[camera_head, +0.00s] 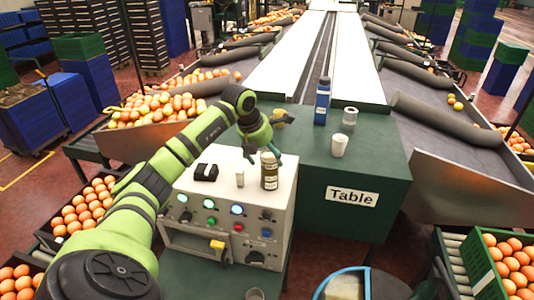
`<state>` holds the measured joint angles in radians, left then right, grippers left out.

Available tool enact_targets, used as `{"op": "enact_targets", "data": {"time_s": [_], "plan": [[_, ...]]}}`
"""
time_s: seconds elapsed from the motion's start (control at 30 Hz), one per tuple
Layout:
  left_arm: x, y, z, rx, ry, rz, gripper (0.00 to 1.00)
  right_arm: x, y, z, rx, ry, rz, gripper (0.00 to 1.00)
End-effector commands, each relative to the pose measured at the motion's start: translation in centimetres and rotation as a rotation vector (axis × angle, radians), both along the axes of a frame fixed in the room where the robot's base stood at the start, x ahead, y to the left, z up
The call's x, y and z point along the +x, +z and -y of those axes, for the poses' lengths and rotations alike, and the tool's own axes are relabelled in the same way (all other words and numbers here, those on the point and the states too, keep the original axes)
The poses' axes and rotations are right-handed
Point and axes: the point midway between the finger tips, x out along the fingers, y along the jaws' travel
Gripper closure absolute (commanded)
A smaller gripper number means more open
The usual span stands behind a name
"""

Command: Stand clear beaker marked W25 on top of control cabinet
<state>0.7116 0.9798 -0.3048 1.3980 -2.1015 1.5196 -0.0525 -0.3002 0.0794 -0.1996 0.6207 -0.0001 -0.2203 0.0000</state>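The control cabinet (219,200) is a beige box with lit buttons and knobs on its sloped front. My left gripper (264,154) is over the back right of the cabinet top, close to the jar's top. Its fingers look apart, with nothing visibly held. No W25 marking is legible. A greyish, clear-looking vessel (349,119) on the green table may be the beaker; I cannot be sure. My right gripper is not in view.
The green table (390,160) also holds a blue bottle (322,104) and a white cup (339,146). A yellow item (284,117) lies behind my gripper. Crates of oranges flank the area.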

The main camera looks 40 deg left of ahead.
Motion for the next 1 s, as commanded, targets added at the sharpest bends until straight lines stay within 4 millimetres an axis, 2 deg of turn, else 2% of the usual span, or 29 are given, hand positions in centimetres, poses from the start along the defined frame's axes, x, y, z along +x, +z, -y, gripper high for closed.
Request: {"op": "enact_targets", "data": {"time_s": [0.27,0.37,0.73,0.83,1.0], "plan": [[-0.1,0.6,-0.1,0.001,-0.001,0.003,0.16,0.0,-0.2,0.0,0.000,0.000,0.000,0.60],[-0.7,1.9,-0.2,0.003,-0.001,0.006,0.16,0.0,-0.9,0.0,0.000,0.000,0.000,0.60],[-3.8,8.9,-0.3,0.002,0.000,0.005,0.16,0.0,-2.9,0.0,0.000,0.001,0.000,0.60],[-4.3,10.1,-0.3,0.001,0.000,0.004,0.16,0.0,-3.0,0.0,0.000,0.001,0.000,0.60],[-4.8,11.1,-0.4,0.000,0.000,0.001,0.16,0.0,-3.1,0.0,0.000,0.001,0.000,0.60]]}}
